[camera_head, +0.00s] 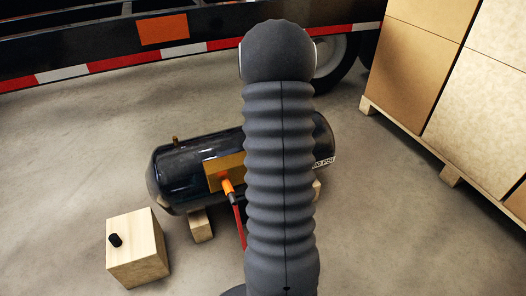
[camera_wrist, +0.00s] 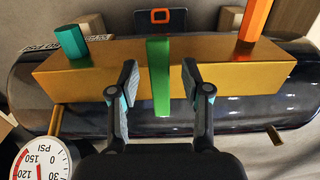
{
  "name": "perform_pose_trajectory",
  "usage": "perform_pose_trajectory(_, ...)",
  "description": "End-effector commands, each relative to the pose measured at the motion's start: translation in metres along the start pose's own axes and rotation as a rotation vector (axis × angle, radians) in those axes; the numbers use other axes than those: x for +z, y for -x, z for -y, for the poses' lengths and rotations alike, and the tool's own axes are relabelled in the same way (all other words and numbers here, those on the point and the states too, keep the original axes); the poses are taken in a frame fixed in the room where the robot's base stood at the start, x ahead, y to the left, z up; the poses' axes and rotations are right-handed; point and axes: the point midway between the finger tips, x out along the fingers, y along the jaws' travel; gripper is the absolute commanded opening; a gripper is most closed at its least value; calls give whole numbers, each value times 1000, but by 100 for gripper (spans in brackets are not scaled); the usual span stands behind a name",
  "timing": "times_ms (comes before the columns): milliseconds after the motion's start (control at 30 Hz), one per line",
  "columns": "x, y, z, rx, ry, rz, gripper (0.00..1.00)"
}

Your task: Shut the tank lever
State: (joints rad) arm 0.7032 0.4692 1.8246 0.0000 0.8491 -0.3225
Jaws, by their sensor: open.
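The black tank (camera_head: 185,165) lies on its side on wooden supports on the floor, partly hidden behind my arm in the head view. A brass block (camera_wrist: 90,73) sits on it and also shows in the head view (camera_head: 212,180). The green lever (camera_wrist: 159,80) stands out from the middle of the block in the wrist view; it is hidden in the head view. My gripper (camera_wrist: 158,83) is open, with one finger on each side of the lever. Gaps show between lever and fingers; their depth relative to it is unclear.
On the block are a teal knob (camera_wrist: 71,41) and an orange fitting (camera_wrist: 254,20), with a red hose (camera_head: 239,217) in the head view. A gauge (camera_wrist: 40,160) is at lower left. A wooden block (camera_head: 135,250), boxes (camera_head: 415,70) and a trailer (camera_head: 90,35) stand around.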

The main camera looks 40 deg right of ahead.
Motion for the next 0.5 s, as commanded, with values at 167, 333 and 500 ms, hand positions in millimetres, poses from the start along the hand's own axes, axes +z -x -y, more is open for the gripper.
perform_pose_trajectory(167, -1, 24, 0, 1, 0, -4, 48)
perform_pose_trajectory(333, -1, 58, -1, 2, -1, -5, 48)
perform_pose_trajectory(500, -1, 89, -1, 1, -1, -4, 48)
